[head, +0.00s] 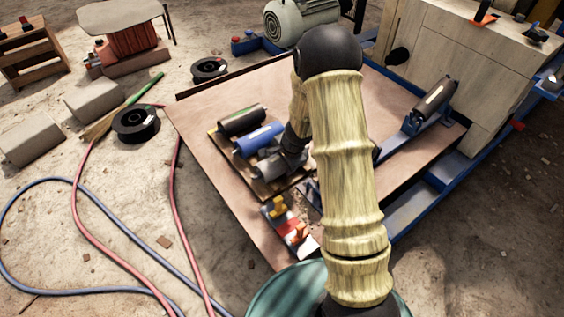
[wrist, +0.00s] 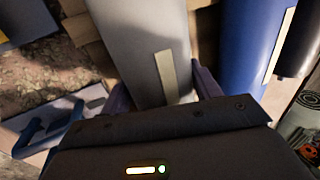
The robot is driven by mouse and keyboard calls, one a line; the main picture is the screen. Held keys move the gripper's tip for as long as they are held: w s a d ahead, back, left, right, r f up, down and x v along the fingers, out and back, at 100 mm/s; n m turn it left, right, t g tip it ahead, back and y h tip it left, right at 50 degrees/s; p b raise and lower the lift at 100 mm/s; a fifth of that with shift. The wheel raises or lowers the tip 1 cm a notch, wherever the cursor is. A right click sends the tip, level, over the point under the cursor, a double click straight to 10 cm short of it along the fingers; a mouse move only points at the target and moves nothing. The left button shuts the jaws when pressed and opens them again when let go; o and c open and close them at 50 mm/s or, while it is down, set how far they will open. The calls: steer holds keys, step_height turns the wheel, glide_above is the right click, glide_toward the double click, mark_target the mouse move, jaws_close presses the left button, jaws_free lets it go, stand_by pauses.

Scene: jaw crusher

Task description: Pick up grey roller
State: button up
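The grey roller (wrist: 140,35) lies below my gripper in the wrist view, with a pale strip label on it. In the head view the grey roller (head: 268,168) is at the near end of a row of rollers on a wooden rack, partly hidden by my arm. My gripper (wrist: 160,88) has one finger on each side of the roller, close to its sides; the fingers are apart, and firm contact does not show. In the head view my gripper (head: 290,155) is over the roller's right part.
A blue roller (head: 258,139) lies right behind the grey one, with a black roller (head: 242,120) beyond. Small coloured tools (head: 283,222) lie in front on the table (head: 215,170). Another roller (head: 436,97) sits on a blue stand to the right.

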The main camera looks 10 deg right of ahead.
steer(key=shift+r, duration=0.1)
steer(key=c, duration=0.6)
step_height(320, 180, up, 10)
steer(key=p, duration=0.8)
